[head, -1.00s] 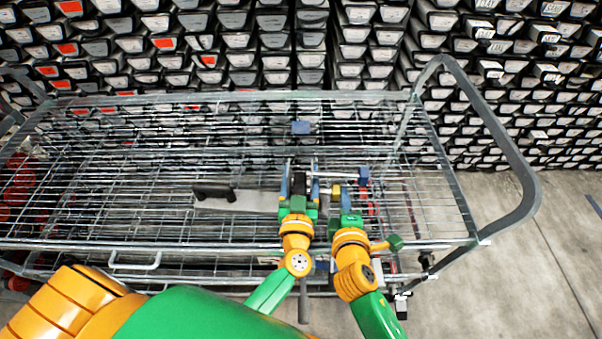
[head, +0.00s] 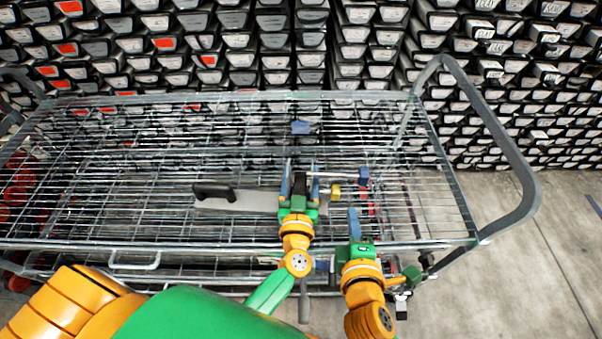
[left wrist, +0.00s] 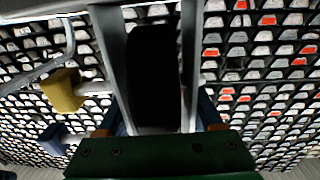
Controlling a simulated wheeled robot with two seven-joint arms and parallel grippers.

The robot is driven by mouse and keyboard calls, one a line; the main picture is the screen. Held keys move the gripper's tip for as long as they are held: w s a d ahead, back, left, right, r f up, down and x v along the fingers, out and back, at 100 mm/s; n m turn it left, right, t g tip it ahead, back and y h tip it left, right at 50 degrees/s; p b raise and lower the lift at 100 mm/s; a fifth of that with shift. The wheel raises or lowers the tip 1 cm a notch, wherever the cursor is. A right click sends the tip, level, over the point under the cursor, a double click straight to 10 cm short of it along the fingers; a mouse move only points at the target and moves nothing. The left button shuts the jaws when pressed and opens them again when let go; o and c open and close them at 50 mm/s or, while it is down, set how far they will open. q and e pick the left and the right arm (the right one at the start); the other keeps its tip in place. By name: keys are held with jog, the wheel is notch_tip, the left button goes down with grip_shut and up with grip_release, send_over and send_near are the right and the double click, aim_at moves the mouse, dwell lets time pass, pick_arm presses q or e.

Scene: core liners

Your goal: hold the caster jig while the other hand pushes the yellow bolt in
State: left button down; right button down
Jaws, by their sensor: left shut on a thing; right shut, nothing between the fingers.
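The caster jig (left wrist: 110,50) shows in the left wrist view as two grey side plates with a black wheel (left wrist: 152,70) between them. My left gripper (head: 299,184) is shut on the jig above the wire cart. The yellow bolt (head: 336,191) is just right of the jig in the head view. In the left wrist view the yellow bolt (left wrist: 63,90) has its pale shank pointing at the near plate; how deep it sits is unclear. My right gripper (head: 354,224) is shut and empty, nearer to me and right of the bolt, apart from it.
A blue-ended metal rod (head: 363,173) lies just beyond the bolt. A flat tool with a black handle (head: 214,192) lies left of the jig, and a blue piece (head: 301,127) lies farther back. The cart's wire shelf (head: 110,200) is clear at left.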

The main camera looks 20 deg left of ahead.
dwell(0.4)
pick_arm(q)
grip_release()
jog(key=v, duration=1.2)
